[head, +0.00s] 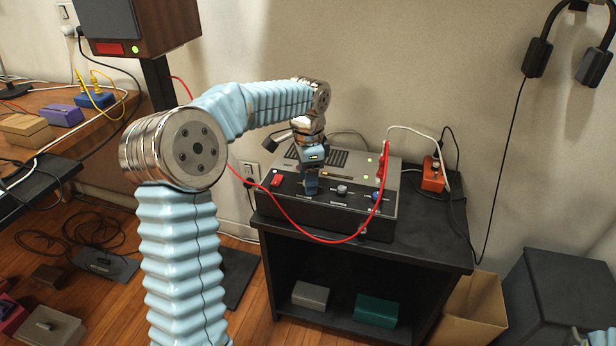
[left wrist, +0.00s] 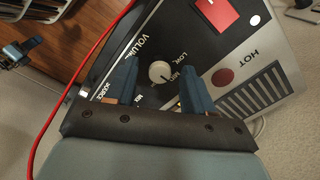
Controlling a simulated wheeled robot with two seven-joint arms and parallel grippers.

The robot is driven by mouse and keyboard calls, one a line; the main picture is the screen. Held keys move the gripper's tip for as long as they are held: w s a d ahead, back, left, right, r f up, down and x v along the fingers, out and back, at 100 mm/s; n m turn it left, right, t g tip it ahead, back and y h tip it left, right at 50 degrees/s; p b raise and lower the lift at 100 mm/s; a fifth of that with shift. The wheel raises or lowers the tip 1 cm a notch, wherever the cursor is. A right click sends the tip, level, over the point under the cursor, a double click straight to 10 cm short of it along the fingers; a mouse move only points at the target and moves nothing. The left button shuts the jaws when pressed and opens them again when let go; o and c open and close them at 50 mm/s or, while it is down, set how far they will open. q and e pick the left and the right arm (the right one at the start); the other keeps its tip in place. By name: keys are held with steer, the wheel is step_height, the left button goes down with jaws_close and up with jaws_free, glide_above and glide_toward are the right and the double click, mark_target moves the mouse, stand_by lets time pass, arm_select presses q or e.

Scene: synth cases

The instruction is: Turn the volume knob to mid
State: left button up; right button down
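The amplifier (head: 345,222), a dark box with a grey top, stands on a black cabinet. In the left wrist view its panel (left wrist: 150,20) is lettered VOLUME. The pale round volume knob (left wrist: 160,72) shows between the finger ends, with LOW beside it and another label partly covered by a finger. I cannot tell surely which mark its pointer faces. My left gripper (head: 311,186) is over the panel's left part and hides the knob in the head view; in the left wrist view its blue fingers (left wrist: 159,75) are apart on either side of the knob. Contact is unclear.
A red switch (head: 277,181) is left of my gripper; two other knobs (head: 342,190) are to its right. A red cable (head: 330,241) loops across the amplifier's front. An orange box (head: 433,174) sits at right. A HOT label (left wrist: 242,55) marks the vent side.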

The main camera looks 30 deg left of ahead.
arm_select(q)
step_height(320, 180, up, 14)
stand_by(0.6)
steer(key=shift+s+f, duration=0.1)
steer(key=shift+f, duration=0.05)
stand_by(0.3)
